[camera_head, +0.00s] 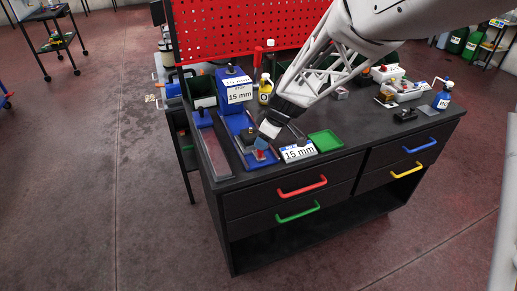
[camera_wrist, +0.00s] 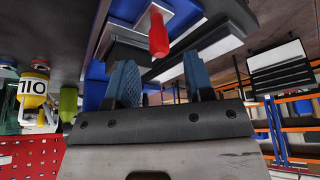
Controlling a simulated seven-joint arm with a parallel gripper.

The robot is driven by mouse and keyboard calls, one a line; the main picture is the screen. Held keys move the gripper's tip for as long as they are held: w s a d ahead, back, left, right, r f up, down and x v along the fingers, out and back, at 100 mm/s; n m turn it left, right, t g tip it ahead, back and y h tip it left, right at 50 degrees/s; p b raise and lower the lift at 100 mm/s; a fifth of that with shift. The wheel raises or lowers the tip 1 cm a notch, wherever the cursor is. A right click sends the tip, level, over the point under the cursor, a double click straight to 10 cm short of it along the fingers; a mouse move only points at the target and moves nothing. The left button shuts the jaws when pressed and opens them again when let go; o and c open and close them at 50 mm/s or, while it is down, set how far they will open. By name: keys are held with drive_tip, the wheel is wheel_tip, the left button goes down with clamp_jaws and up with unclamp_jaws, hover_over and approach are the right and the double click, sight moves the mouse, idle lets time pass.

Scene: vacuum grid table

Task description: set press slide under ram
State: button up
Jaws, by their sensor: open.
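The blue press (camera_head: 235,90) stands at the left end of the bench, with a "STOP 15 mm" label on its upright. Its blue base (camera_head: 262,163) runs toward the front edge. My gripper (camera_head: 261,148) is low over this base, in front of the upright, and partly hides the slide area. In the wrist view my gripper (camera_wrist: 158,66) is open, with two blue fingers apart. A red knob (camera_wrist: 158,32) shows ahead in the gap, beside a grey plate (camera_wrist: 155,12). I cannot tell whether a finger touches it. The slide's exact position under the ram is unclear.
A long blue-ended fixture (camera_head: 213,150) lies left of the press. A "15 mm" card (camera_head: 298,152) and a green tray (camera_head: 325,140) lie to the right. A yellow oil bottle (camera_head: 265,88) stands behind. The right front of the bench top is mostly clear.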

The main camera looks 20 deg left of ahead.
sight(258, 156)
drive_tip(key=shift+x, duration=2.8)
clamp_jaws()
